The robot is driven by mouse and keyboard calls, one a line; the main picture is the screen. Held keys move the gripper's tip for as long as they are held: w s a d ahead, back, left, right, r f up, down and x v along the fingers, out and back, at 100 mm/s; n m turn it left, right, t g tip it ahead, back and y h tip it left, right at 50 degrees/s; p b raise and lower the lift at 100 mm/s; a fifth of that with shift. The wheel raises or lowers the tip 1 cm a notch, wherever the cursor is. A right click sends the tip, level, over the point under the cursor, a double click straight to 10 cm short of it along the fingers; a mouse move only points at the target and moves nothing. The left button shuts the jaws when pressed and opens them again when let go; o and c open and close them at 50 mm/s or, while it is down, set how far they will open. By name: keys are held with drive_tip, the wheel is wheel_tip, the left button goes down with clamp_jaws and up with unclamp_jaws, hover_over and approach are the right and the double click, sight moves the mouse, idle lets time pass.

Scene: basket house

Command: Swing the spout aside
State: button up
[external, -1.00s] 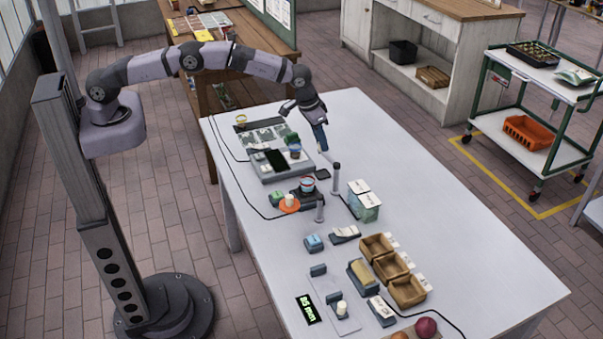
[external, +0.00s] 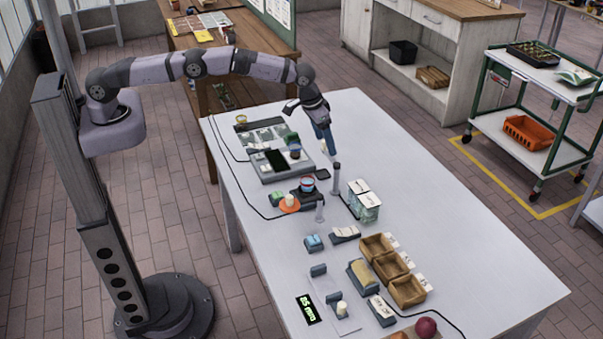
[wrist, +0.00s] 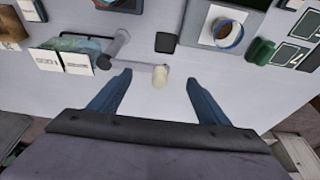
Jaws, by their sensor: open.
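A short spout fitting stands on the white table. In the wrist view its grey post (wrist: 104,62) is left of centre, and a pale arm appears to run right to a cream-tipped end (wrist: 160,72). In the external view a grey post (external: 336,180) stands just below my gripper (external: 331,150). My gripper is open. In the wrist view its two blue fingers (wrist: 160,79) are on either side of the cream tip, with gaps at both sides. I cannot tell whether they are at the tip's height. The tip is not clear in the external view.
Close by are a clear, greenish box with white labels (external: 364,204), a small black pad (external: 322,174) and a grey tray with cups (external: 268,166). Brown bins (external: 407,291) are farther off. The table's right side is clear.

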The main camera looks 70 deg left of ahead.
drive_tip(key=shift+r, duration=0.2)
drive_tip(key=shift+r+p, duration=2.4)
drive_tip(key=shift+r, duration=0.95)
drive_tip(key=shift+a, duration=0.1)
